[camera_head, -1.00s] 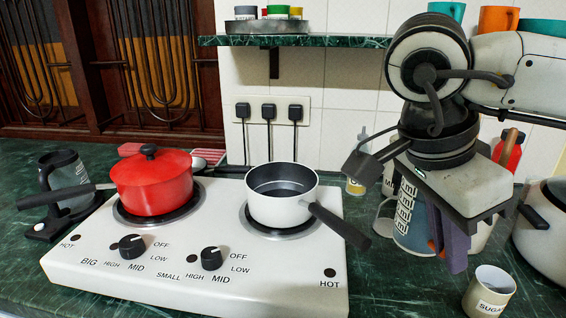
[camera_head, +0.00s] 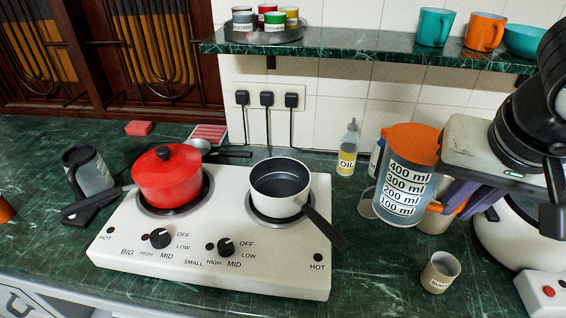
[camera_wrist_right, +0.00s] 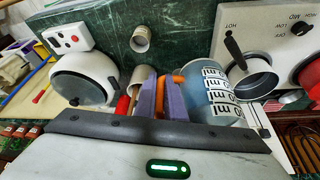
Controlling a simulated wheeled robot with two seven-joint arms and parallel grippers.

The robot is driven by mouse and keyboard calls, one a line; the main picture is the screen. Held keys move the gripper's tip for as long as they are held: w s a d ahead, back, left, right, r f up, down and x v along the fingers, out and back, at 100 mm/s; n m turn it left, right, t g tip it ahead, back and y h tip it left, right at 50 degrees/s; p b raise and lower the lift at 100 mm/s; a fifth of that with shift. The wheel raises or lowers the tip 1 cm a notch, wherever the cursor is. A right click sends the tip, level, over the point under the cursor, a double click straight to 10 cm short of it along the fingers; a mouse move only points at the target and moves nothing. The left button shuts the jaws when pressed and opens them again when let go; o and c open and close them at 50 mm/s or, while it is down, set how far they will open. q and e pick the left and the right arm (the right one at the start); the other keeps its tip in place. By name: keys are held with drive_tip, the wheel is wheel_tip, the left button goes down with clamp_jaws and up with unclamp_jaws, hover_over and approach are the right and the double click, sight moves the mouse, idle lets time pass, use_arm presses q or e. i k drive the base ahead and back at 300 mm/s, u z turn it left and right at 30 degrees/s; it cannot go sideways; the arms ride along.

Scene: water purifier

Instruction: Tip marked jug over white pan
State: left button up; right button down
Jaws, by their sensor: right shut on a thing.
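The marked jug (camera_head: 405,180) is clear bluish with an orange rim and ml marks up to 400. It is roughly upright, to the right of the white pan (camera_head: 281,187). My right gripper (camera_head: 462,195), with purple fingers, is shut on the jug's orange handle. In the right wrist view the fingers (camera_wrist_right: 160,97) flank the handle, beside the jug (camera_wrist_right: 213,85). I cannot tell how high the jug's base is above the counter. The white pan sits on the right burner, dark inside, its handle towards the front right; it also shows in the wrist view (camera_wrist_right: 252,78). My left gripper is not in view.
A red lidded pot (camera_head: 168,178) sits on the left burner of the white stove (camera_head: 205,265). An oil bottle (camera_head: 347,150) stands behind the jug and a sugar cup (camera_head: 440,271) in front. A shelf (camera_head: 330,43) with cups hangs above.

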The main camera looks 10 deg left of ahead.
sight(279, 186)
drive_tip(key=u, duration=1.8)
drive_tip(key=k, duration=0.75)
drive_tip(key=z, duration=0.75)
drive_tip(key=i, duration=0.5)
drive_tip(key=u, duration=0.05)
